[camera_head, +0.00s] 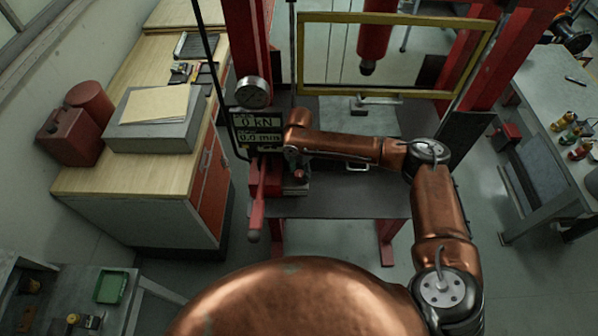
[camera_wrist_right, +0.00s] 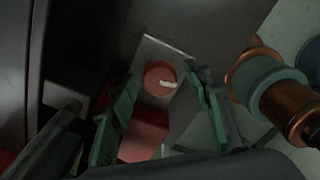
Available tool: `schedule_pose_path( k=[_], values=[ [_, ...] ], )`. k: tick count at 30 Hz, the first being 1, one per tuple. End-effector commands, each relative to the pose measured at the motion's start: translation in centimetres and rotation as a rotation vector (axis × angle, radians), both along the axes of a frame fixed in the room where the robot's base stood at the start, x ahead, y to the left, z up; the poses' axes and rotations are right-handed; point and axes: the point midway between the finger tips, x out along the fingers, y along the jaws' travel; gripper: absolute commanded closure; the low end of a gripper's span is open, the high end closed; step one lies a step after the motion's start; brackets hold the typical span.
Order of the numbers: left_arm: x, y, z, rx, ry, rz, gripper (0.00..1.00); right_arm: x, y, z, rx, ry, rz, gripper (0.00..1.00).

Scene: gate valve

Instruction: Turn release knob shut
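The release knob (camera_wrist_right: 158,78) is a round red knob with a white mark, set on a bare metal plate (camera_wrist_right: 176,55) in the right wrist view. In the head view a small red knob (camera_head: 300,175) shows on the red pump unit below the display. My right gripper (camera_wrist_right: 164,82) is open, its two green-padded fingers on either side of the knob. I cannot tell whether they touch it. In the head view the right gripper (camera_head: 291,158) is small and partly hidden by its own arm, just above the pump unit. My left gripper is not in view.
A red pump lever (camera_head: 257,205) stands just left of the knob. The display (camera_head: 258,130) and gauge (camera_head: 252,92) are behind it. The red press frame and a yellow guard (camera_head: 385,95) rise beyond. A wooden-topped cabinet (camera_head: 90,178) is at left, a workbench (camera_head: 545,155) at right.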

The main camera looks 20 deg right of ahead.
Motion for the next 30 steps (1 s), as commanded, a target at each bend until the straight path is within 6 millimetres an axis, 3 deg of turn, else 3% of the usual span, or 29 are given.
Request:
schedule_pose_path(
  k=[16, 20, 30],
  values=[
    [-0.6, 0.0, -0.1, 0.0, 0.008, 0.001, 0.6, 0.0, 0.0, 0.0, 0.0, 0.0, 0.0, 0.94],
    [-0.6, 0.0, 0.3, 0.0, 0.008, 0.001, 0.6, 0.0, 0.0, 0.1, 0.0, 0.001, -0.015, 0.94],
    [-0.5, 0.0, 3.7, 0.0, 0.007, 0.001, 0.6, 0.0, 0.1, 0.4, 0.001, 0.002, -0.234, 0.94]
  ],
)
